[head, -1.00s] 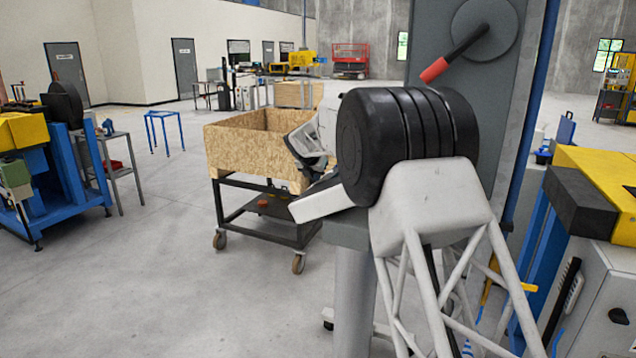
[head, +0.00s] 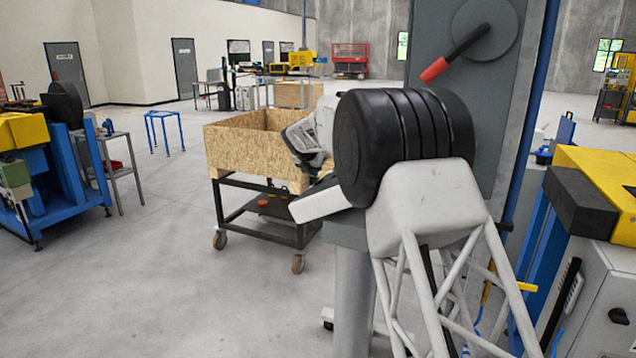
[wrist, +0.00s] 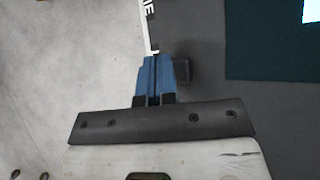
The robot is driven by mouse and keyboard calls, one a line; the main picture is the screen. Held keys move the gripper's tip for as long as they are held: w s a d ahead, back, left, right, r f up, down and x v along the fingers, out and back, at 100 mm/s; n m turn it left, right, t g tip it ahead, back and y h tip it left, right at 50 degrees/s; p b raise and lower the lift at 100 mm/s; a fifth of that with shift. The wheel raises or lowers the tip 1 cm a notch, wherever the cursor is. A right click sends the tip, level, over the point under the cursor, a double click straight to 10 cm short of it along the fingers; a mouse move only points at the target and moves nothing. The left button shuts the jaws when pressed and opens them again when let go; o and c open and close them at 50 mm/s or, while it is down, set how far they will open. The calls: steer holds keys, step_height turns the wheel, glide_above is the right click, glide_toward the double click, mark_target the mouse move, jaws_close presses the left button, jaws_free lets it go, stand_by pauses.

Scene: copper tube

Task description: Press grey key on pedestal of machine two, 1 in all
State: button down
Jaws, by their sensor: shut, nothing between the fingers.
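In the wrist view my gripper (wrist: 154,78) is shut, with its two blue fingertips together and nothing between them. The fingertips are over the grey top of the pedestal (wrist: 205,40), near its left edge. A small dark grey block (wrist: 183,72), which looks like the key, shows just right of the fingertips, partly hidden by them. I cannot tell whether they touch it. A white label (wrist: 149,25) with the letters "NE" runs up from the fingertips. In the head view the grey pedestal (head: 355,300) stands behind my arm, which hides the key and fingertips.
A dark teal panel (wrist: 265,50) with a bright corner lies at upper right in the wrist view. In the head view a tall grey cabinet (head: 425,45) carries a red-handled lever (head: 455,55). A chipboard crate (head: 235,150) stands on a cart behind.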

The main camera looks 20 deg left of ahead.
steer(key=shift+a+r, duration=0.4)
steer(key=shift+r, duration=0.35)
steer(key=shift+a+r, duration=0.45)
steer(key=shift+r, duration=0.25)
steer(key=shift+a+r, duration=0.4)
steer(key=shift+r, duration=0.35)
